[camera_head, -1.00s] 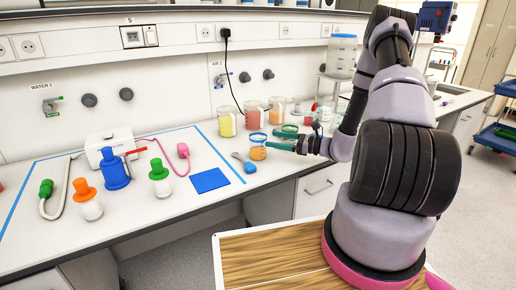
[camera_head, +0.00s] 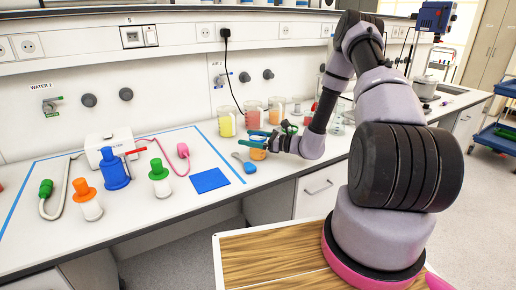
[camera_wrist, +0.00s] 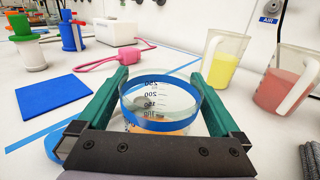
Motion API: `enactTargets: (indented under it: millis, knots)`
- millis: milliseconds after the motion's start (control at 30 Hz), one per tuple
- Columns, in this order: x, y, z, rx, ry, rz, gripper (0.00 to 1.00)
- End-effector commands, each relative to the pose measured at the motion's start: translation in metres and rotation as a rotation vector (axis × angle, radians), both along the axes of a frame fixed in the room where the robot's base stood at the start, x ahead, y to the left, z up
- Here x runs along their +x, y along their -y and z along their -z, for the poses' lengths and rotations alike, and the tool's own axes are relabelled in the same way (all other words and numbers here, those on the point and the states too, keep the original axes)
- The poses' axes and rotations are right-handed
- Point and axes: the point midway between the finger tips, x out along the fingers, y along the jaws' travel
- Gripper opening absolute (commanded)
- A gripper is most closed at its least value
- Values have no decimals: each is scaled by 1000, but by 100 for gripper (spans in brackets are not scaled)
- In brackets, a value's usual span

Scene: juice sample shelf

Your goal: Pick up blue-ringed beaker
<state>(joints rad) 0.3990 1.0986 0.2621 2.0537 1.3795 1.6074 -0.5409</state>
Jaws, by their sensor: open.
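The blue-ringed beaker (camera_wrist: 160,118) is clear glass with a blue band, volume marks and orange liquid low inside. In the wrist view it stands between the two green fingers of my gripper (camera_wrist: 160,76), which are open on either side of it. A small gap seems to show at the fingers; I cannot tell if either touches the glass.
A yellow beaker (camera_wrist: 224,66) and a red beaker (camera_wrist: 285,85) stand close behind to the right. Stoppered bottles, such as an orange-capped one (camera_head: 87,200), stand farther left.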

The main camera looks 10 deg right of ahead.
Motion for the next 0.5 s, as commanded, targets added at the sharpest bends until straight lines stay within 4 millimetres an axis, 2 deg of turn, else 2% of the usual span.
enactTargets:
  millis: [67,200,300,500]
  knots:
    - [0,0,0,0,0,0,100]
    - [0,0,0,0,0,0,46]
    - [0,0,0,1,1,0,15]
    - [0,0,-1,1,1,0,15]
